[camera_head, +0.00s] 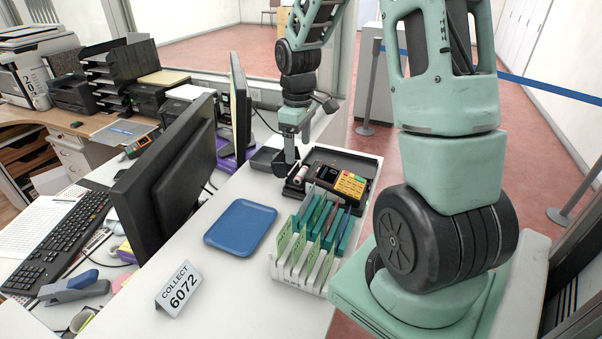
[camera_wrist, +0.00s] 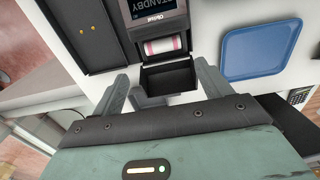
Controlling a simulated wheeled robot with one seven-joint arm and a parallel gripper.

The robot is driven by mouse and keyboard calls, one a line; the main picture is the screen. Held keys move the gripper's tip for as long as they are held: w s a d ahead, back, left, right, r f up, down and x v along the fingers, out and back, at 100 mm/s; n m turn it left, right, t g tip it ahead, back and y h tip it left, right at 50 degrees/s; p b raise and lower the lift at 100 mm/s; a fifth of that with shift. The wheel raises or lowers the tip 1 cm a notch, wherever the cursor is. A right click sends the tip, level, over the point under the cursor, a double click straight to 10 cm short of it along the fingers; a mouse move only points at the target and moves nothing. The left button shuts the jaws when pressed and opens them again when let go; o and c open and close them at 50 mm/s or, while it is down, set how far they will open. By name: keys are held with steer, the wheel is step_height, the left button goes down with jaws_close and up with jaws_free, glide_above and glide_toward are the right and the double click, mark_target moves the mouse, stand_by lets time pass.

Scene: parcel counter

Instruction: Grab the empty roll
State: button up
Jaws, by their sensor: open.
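A small white roll with pink-red edges (camera_wrist: 165,46) lies in the open paper bay of a black payment terminal (camera_wrist: 157,14), below its screen. In the head view the roll shows as a small pale spot (camera_head: 299,176) at the left end of the terminal (camera_head: 345,184). Whether paper is left on it is hard to tell. My gripper (camera_wrist: 162,80) is open, its fingers spread either side of the terminal's open black lid, with the roll ahead of them. In the head view my gripper (camera_head: 285,164) hangs above the counter, just behind and left of the roll; nothing is between its fingers.
A black tray (camera_head: 365,163) borders the terminal. A rack of green cards (camera_head: 300,272) stands in front of it. A blue tray (camera_head: 240,227) and a "COLLECT 6072" sign (camera_head: 178,288) are on the white counter. Monitors (camera_head: 165,165) line the left side.

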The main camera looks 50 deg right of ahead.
mark_target(300, 172)
steer(key=f, duration=0.1)
steer(key=f+p, duration=0.1)
steer(key=f, duration=0.1)
steer(key=s+f, duration=0.1)
steer(key=f, duration=0.1)
steer(key=shift+a+f, duration=0.2)
steer(key=shift+a, duration=0.05)
steer(key=shift+f, duration=0.55)
steer(key=c, duration=1)
